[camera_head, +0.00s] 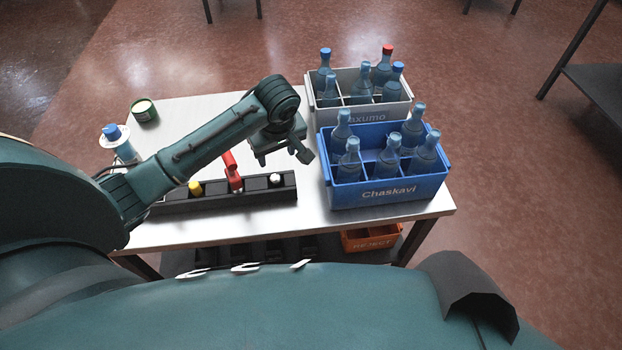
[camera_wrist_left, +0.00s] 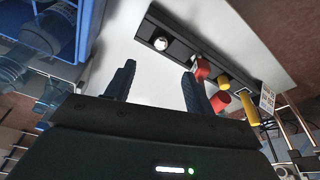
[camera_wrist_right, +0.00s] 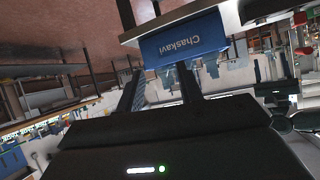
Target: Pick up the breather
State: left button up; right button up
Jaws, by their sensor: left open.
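A black rack (camera_head: 245,200) lies on the table and holds small parts: a yellow one (camera_head: 195,188), a red one (camera_head: 233,180) with a red piece above it, and a white one (camera_head: 275,180) at the right. I cannot tell which is the breather. My left gripper (camera_head: 283,157) is open and empty, above and just behind the rack's right end. In the left wrist view the white part (camera_wrist_left: 161,43) shows ahead between the spread fingers (camera_wrist_left: 158,75), with red and yellow parts to the right. My right gripper (camera_wrist_right: 160,76) is open and empty, away from the table.
A blue Chaskavi crate (camera_head: 385,192) with several bottles stands close right of my left gripper. A grey crate (camera_head: 358,115) with bottles is behind it. A blue-capped bottle (camera_head: 120,145) and a green tin (camera_head: 144,112) stand at the left. An orange reject bin (camera_head: 370,240) sits below.

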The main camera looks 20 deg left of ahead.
pick_arm(q)
jog(key=b, duration=0.1)
send_over(275, 177)
jog(key=s+d, duration=0.1)
jog(key=shift+n, duration=0.3)
notch_tip(275, 177, down, 6)
jog(key=shift+f, duration=0.1)
jog(key=shift+d+b+x, duration=0.15)
jog(key=shift+b+x, duration=0.1)
jog(key=shift+x, duration=1.25)
jog(key=shift+d+b+x, duration=0.15)
jog(key=shift+b+x, duration=0.1)
jog(key=shift+x, duration=1.2)
jog(key=shift+s+f, duration=0.1)
jog(key=shift+s, duration=0.05)
jog(key=c, duration=1.1)
